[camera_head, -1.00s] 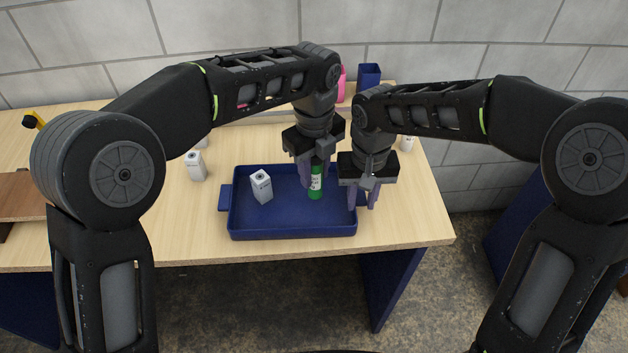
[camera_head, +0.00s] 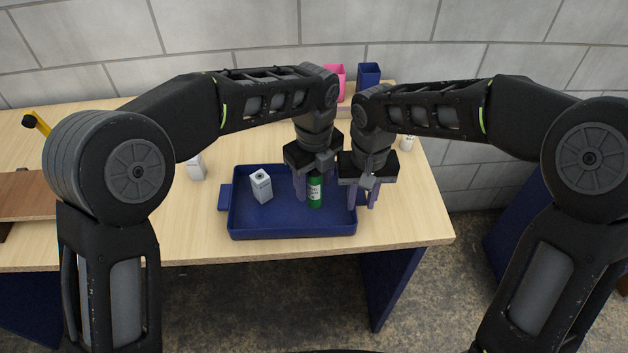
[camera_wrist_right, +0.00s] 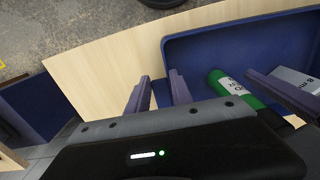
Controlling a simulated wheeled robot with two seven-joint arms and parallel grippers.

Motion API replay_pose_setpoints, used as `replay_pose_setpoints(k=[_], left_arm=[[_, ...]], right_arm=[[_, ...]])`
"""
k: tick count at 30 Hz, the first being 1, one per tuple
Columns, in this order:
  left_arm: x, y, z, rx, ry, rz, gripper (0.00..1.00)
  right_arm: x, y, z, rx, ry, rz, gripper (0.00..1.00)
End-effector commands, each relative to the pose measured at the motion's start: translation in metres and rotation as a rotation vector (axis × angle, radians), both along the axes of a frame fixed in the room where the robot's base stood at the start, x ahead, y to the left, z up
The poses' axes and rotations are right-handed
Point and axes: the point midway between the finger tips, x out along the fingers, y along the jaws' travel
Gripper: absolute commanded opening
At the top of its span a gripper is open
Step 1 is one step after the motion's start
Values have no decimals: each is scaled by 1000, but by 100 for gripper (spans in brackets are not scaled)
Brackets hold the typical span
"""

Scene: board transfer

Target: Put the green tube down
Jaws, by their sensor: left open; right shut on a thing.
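The green tube (camera_head: 315,192), with a white label, stands upright in the right part of the blue tray (camera_head: 290,234). It also shows in the right wrist view (camera_wrist_right: 222,82). My left gripper (camera_head: 312,187) is open, low over the tray, with its fingers around the tube. One of its fingers (camera_wrist_right: 268,88) shows close beside the tube in the right wrist view. My right gripper (camera_head: 363,196) is at the tray's right end, shut on the tray's handle, which its fingers mostly hide. The tray rests on the table.
A white labelled box (camera_head: 261,186) stands in the tray left of the tube. Another white box (camera_head: 196,168) stands on the wooden table (camera_head: 180,225). A pink bin (camera_head: 338,82) and a blue bin (camera_head: 368,76) stand at the back. A brown board (camera_head: 28,194) lies far left.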

Motion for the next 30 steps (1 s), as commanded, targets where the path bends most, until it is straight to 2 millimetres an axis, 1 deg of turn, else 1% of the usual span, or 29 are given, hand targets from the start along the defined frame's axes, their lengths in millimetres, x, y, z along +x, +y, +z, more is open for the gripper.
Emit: replay_pose_setpoints(k=[5,8,11,14,18,21,25,30], left_arm=[[0,0,1,0,0,0,51],[0,0,5,0,-1,0,51],[1,0,16,-3,-3,0,51],[1,0,30,-2,-2,1,51],[1,0,55,-3,-3,0,51],[1,0,68,-1,-2,0,51],[0,0,77,0,0,0,51],[0,0,78,0,0,0,51]], right_arm=[[0,0,0,0,0,1,0],[0,0,0,0,0,1,0],[0,0,0,0,0,1,0],[0,0,0,0,0,1,0],[0,0,0,0,0,1,0],[0,0,0,0,0,1,0],[0,0,0,0,-1,1,0],[0,0,0,0,-1,1,0]])
